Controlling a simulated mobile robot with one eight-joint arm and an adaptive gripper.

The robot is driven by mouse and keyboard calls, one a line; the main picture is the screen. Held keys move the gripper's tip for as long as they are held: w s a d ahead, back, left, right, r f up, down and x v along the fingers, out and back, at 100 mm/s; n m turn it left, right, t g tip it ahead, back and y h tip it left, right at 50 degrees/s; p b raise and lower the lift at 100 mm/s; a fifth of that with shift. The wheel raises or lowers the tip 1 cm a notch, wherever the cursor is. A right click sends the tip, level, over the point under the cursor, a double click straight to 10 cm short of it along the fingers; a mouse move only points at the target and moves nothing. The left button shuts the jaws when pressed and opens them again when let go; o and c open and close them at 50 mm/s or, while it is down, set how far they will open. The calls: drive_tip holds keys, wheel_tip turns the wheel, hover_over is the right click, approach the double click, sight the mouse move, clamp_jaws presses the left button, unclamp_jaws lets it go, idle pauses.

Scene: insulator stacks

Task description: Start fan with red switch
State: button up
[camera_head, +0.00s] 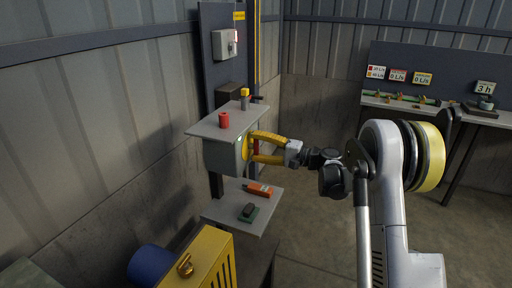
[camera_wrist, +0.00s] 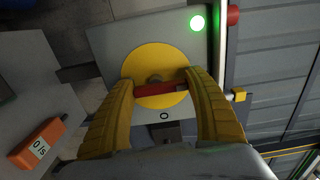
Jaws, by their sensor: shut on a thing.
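The red switch (camera_wrist: 160,90) is a bar handle across a round yellow disc (camera_wrist: 150,64) on a grey box face in the wrist view. The bar lies roughly level in that picture, with an "O" mark below the disc. My gripper (camera_wrist: 166,82) is shut on the red switch, one yellow finger at each end. In the head view my gripper (camera_head: 252,147) reaches from the right to the side of the grey box (camera_head: 218,158), and its fingers hide the switch. A green lamp (camera_wrist: 198,22) glows on the box face. I cannot clearly make out a fan.
A red cylinder (camera_head: 224,120) and a yellow-topped post (camera_head: 244,98) stand on top of the box. A lower shelf (camera_head: 228,218) holds an orange device (camera_head: 258,189). A yellow slotted housing (camera_head: 205,262) stands at front left. A workbench (camera_head: 425,106) is at back right.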

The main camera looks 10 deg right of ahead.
drive_tip(key=o, duration=1.2)
drive_tip(key=shift+c, duration=0.2)
drive_tip(key=v, duration=1.2)
